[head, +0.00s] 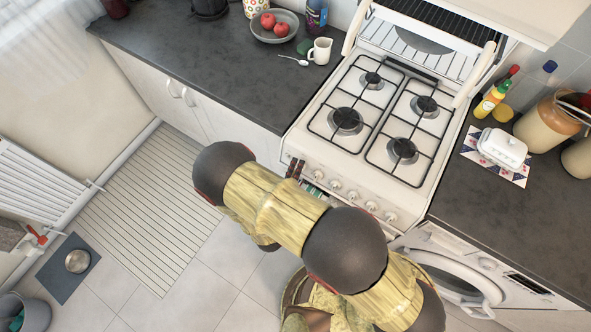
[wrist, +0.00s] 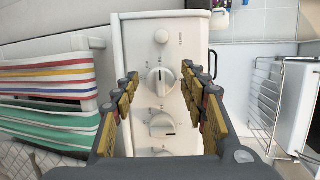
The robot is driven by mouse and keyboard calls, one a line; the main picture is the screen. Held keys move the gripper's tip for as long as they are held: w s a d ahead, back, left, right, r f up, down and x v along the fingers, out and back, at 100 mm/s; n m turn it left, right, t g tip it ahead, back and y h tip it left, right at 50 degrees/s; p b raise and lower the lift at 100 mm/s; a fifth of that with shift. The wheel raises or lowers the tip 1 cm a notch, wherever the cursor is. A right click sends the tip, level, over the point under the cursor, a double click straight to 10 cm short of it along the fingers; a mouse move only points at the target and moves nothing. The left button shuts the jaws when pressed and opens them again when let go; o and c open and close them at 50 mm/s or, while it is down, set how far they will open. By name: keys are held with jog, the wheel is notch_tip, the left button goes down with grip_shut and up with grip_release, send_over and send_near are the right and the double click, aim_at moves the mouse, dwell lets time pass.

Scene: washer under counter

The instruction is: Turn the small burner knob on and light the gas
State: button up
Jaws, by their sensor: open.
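The white gas stove (head: 347,160) has several burners on top, and no flame shows on any of them. The small burner (head: 371,80) is at the back left. A row of white knobs (head: 335,184) runs along the stove's front. In the wrist view my gripper (wrist: 161,78) is open, with one finger on each side of a white knob (wrist: 160,81). Gaps show between the fingers and the knob. A second knob (wrist: 162,126) lies below it, and a small round button (wrist: 161,37) lies above. In the head view my arm hides most of the gripper.
Striped towels (wrist: 45,77) hang on the stove front, left of the gripper in the wrist view. A wire rack (wrist: 262,95) is at the right. A washer (head: 470,272) stands right of the stove. The counter (head: 190,50) holds a bowl (head: 274,34) and white jug (head: 320,52).

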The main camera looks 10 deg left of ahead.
jog(key=v, duration=0.7)
jog(key=shift+f, duration=0.1)
grip_shut()
dwell(0.5)
dwell(1.3)
